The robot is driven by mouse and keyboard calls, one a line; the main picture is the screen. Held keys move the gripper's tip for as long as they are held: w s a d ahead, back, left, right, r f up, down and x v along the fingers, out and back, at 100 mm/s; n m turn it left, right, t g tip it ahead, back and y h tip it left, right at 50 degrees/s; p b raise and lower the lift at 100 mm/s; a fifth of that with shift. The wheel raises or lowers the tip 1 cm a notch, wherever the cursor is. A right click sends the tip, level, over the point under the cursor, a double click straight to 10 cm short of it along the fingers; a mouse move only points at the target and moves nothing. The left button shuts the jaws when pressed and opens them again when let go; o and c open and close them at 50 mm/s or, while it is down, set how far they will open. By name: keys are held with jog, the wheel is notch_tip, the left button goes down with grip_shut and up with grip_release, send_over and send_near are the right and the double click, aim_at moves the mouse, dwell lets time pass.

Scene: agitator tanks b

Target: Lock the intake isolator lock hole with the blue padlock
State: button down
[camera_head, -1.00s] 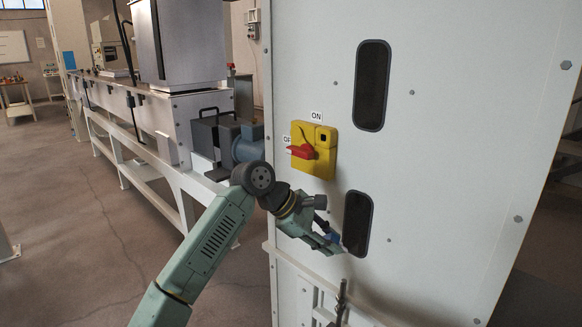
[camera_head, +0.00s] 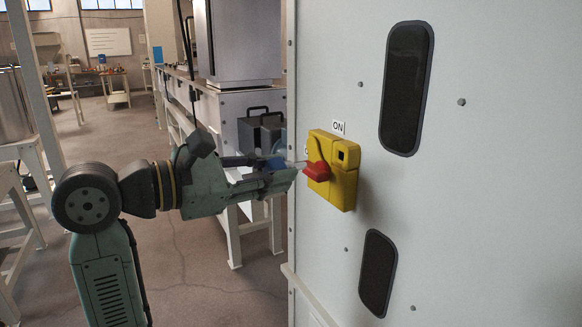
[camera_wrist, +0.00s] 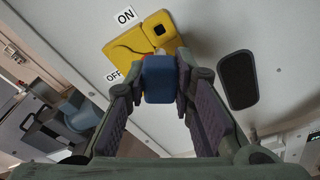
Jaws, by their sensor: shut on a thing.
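The intake isolator is a yellow box (camera_head: 343,185) on the pale cabinet wall, with a red handle (camera_head: 317,171) and a dark square hole (camera_head: 342,156) at its upper right. The box (camera_wrist: 150,33) and hole (camera_wrist: 159,30) also show in the wrist view. The red handle points toward OFF. My gripper (camera_head: 285,178) is left of the handle, in front of the isolator. In the wrist view my gripper (camera_wrist: 160,82) is shut on the blue padlock (camera_wrist: 158,80), which hides most of the handle. The shackle is hard to make out. The padlock seems apart from the hole.
The cabinet wall (camera_head: 480,200) has two dark slots, an upper one (camera_head: 407,88) and a lower one (camera_head: 378,273). A machine bench with a dark box (camera_head: 262,132) stands behind my gripper. Open floor (camera_head: 180,250) lies to the left.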

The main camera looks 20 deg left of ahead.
aim_at(303, 163)
jog(key=shift+s+a, duration=0.1)
jog(key=shift+s, duration=0.1)
jog(key=shift+r+b+x, duration=0.2)
jog(key=shift+b+x, duration=0.1)
jog(key=shift+x, duration=1.15)
jog(key=shift+r+b+x, duration=0.25)
jog(key=shift+x, duration=1.25)
jog(key=shift+w+d+b, duration=0.1)
jog(key=shift+d+b, duration=0.25)
jog(key=shift+b, duration=0.05)
jog(key=shift+x, duration=1.4)
jog(key=c, duration=1.3)
grip_release()
jog(key=shift+d+r, duration=0.1)
jog(key=v, duration=1.2)
